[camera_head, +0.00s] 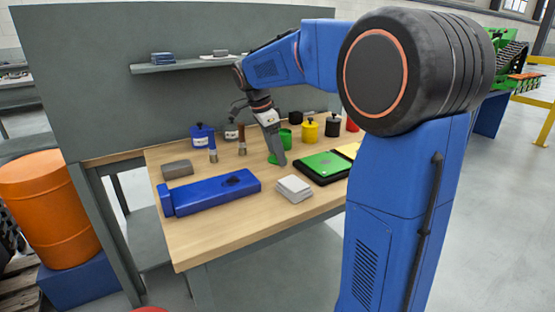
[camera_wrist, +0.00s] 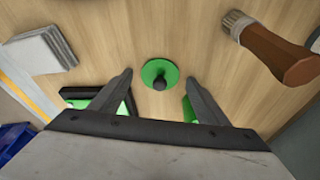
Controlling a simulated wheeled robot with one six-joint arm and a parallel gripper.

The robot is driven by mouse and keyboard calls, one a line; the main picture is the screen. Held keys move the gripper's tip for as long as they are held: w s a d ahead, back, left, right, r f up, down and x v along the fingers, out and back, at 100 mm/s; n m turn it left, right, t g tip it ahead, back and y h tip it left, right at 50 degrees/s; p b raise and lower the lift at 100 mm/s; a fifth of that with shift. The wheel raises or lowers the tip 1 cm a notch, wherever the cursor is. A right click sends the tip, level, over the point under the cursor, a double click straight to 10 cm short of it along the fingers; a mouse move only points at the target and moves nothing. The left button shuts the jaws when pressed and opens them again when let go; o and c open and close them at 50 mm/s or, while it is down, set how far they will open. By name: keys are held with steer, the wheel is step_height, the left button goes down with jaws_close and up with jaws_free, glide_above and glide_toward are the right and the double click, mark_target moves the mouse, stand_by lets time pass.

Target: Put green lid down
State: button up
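The green lid (camera_wrist: 151,69) is a round disc with a dark knob in the middle. In the wrist view it appears to lie flat on the wooden table, knob up, ahead of my fingertips. My gripper (camera_wrist: 160,90) is open, with nothing between its fingers; the fingers are apart from the lid. In the head view my gripper (camera_head: 278,160) is over the table's middle, and green of the lid shows beside it. A green pot (camera_head: 285,138) stands just behind my gripper, partly hidden by it; green also shows behind the right finger in the wrist view.
The table (camera_head: 215,230) holds a blue box (camera_head: 215,192), a white stack (camera_head: 294,188), a black-framed green case (camera_head: 324,164), a grey block (camera_head: 177,169) and brushes (camera_head: 242,142). Blue (camera_head: 202,136), yellow (camera_head: 309,133) and other pots stand behind. The table's front left is clear.

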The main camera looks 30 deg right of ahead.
steer(key=c, duration=1)
steer(key=shift+c, duration=0.2)
